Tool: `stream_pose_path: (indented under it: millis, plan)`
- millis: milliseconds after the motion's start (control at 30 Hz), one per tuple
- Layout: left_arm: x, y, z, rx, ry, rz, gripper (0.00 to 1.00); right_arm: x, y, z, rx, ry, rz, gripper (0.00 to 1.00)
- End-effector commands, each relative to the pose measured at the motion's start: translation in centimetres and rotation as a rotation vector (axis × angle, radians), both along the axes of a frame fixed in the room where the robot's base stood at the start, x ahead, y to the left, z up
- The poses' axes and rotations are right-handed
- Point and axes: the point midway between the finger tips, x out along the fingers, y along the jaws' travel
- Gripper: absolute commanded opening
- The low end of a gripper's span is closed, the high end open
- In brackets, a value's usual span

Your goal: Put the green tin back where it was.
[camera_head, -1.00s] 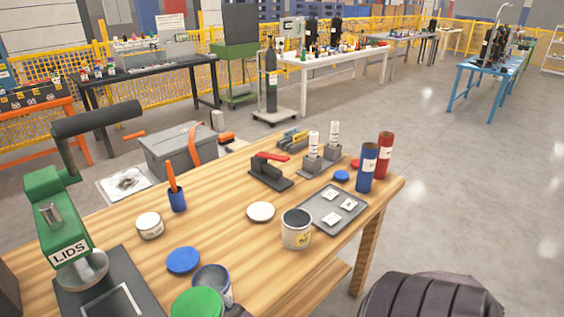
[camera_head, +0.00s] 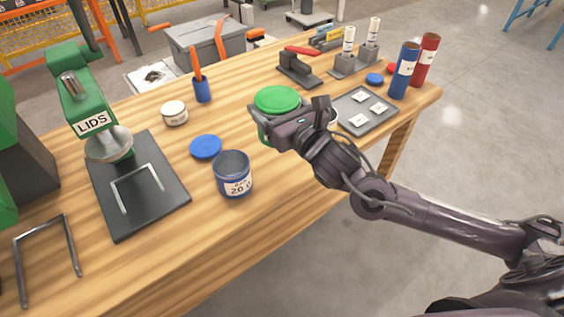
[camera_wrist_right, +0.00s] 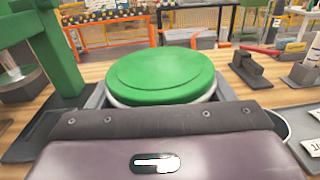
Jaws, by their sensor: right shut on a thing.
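The green tin (camera_head: 277,99) has a green lid on top and is in the jaws of my right gripper (camera_head: 268,117), over the middle of the wooden table. In the right wrist view, the green lid (camera_wrist_right: 162,75) sits level between the fingers, with a pale rim under it. The tin's lower part is mostly hidden by the gripper, and I cannot tell whether it touches the table. My left gripper is not in view.
An open blue tin (camera_head: 233,175) and a blue lid (camera_head: 206,146) stand left of the gripper. A white tin (camera_head: 332,118) is partly hidden behind it, beside a grey tray (camera_head: 365,109). A green lid press (camera_head: 82,105) stands left.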

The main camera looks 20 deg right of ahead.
Motion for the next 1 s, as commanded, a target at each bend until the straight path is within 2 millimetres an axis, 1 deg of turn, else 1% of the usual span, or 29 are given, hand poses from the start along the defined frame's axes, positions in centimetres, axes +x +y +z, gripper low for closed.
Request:
stream_pose_path:
  millis: [33, 100, 200, 300, 367, 467, 800, 900, 1000]
  plan:
    - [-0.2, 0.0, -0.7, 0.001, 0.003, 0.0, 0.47, 1.4, -0.4, 1.3, -0.003, -0.013, -0.006, 0.48]
    - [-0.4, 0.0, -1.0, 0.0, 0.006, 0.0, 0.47, 2.7, -0.9, 2.7, -0.002, -0.011, -0.016, 0.48]
    - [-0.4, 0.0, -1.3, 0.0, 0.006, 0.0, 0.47, 4.0, -1.7, 4.4, 0.0, -0.007, -0.035, 0.48]
    - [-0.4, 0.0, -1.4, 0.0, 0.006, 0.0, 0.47, 4.7, -2.1, 5.3, -0.001, -0.002, -0.048, 0.48]
    - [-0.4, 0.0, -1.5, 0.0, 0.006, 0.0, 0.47, 4.9, -2.3, 5.3, 0.001, 0.0, -0.053, 0.48]
    - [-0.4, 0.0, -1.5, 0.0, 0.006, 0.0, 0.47, 5.0, -2.3, 3.9, 0.002, 0.007, -0.053, 0.48]
    - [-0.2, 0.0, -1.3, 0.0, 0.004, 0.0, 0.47, 4.9, -2.3, -5.1, 0.002, 0.007, -0.055, 0.48]
    - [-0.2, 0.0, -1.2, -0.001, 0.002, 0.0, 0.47, 4.9, -2.3, -7.4, 0.002, 0.005, -0.056, 0.48]
    - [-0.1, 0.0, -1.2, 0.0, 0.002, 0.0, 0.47, 4.8, -2.3, -8.9, 0.003, 0.002, -0.055, 0.48]
